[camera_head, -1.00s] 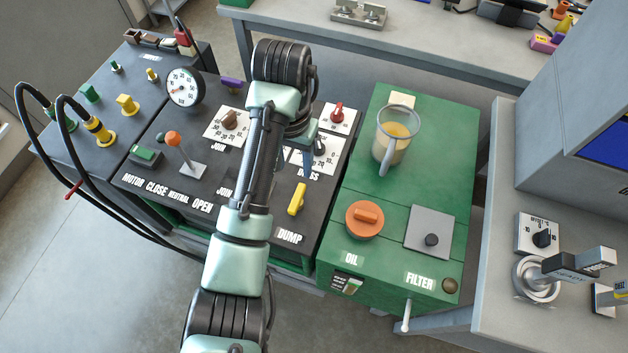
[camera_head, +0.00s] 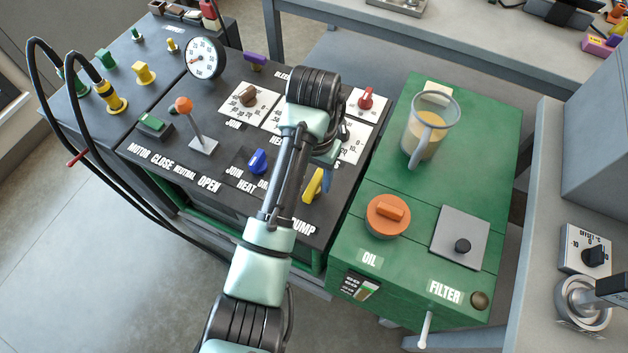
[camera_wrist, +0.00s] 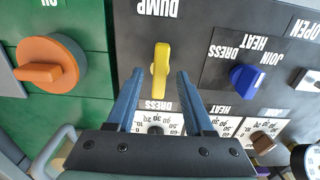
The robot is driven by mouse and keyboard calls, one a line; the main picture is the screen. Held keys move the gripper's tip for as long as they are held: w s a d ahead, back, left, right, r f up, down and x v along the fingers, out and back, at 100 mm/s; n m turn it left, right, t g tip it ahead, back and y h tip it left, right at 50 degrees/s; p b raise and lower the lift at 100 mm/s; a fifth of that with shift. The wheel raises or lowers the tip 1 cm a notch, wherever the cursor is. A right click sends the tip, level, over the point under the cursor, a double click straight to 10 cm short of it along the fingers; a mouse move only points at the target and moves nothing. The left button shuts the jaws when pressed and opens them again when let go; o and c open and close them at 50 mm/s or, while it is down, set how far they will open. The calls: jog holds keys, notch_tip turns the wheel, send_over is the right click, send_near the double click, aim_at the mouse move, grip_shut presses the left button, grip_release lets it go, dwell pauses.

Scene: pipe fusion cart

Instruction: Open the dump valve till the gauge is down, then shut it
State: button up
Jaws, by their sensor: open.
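The dump valve is a yellow lever handle (camera_head: 313,184) on the dark panel by the DUMP label; in the wrist view its yellow handle (camera_wrist: 160,70) lies lengthwise up the picture. My gripper (camera_wrist: 160,74) is open, its two blue fingers on either side of the handle in that view, with gaps on both sides. I cannot tell whether the tips reach down to its level.
A blue knob (camera_head: 257,161) sits left of the dump valve. An orange-topped lever (camera_head: 184,105) stands further left. On the right, the green unit carries an orange oil cap (camera_head: 388,215) and a jug (camera_head: 428,130). Black hoses (camera_head: 75,120) loop at the far left.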

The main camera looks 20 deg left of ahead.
jog(key=shift+f, duration=0.4)
grip_shut()
